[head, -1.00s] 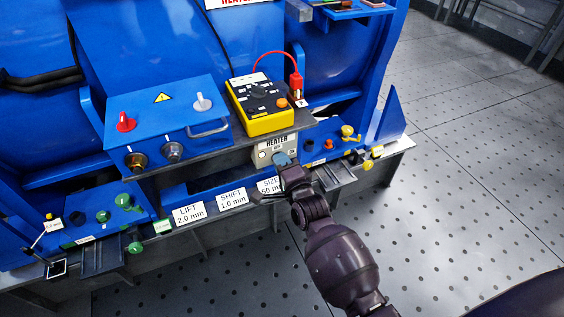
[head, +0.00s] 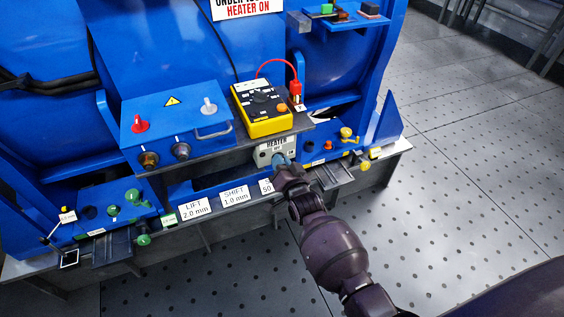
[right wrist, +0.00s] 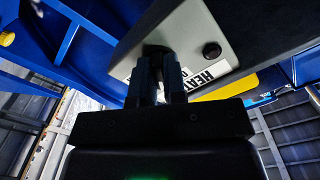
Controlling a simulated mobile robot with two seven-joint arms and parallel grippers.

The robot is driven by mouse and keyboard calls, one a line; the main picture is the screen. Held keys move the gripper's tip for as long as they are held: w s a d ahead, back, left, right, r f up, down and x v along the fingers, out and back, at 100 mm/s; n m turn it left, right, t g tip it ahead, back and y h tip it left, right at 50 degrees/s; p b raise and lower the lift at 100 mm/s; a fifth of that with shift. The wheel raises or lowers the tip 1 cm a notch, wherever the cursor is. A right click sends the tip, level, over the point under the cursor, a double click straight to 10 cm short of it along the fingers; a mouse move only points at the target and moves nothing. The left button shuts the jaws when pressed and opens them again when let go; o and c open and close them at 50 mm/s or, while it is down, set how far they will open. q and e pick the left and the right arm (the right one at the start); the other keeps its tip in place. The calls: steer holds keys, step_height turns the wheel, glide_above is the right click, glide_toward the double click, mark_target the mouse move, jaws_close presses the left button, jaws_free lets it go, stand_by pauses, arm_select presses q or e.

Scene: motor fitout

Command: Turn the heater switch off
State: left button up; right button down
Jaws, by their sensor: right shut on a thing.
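The heater switch box (head: 262,157) is a pale grey box labelled HEATER, under the front edge of the dark shelf. My right gripper (head: 283,165) is at the box's lower front, with its fingers closed at the switch. The gripper hides the switch lever, so its position cannot be told. In the right wrist view the dark fingers (right wrist: 160,75) meet the face of the box (right wrist: 203,28), beside the HEATER label and a round dark button. My left gripper is not in view.
A yellow multimeter (head: 262,108) stands on the shelf above the box. A blue control box (head: 178,120) with a red and a grey knob is to its left. Label plates (head: 194,209) line the front rail. Open floor (head: 470,180) lies to the right.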

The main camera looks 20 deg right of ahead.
steer(key=shift+n+p, duration=0.45)
steer(key=shift+n, duration=2.75)
steer(key=c, duration=1.2)
jaws_free()
steer(key=shift+s, duration=0.1)
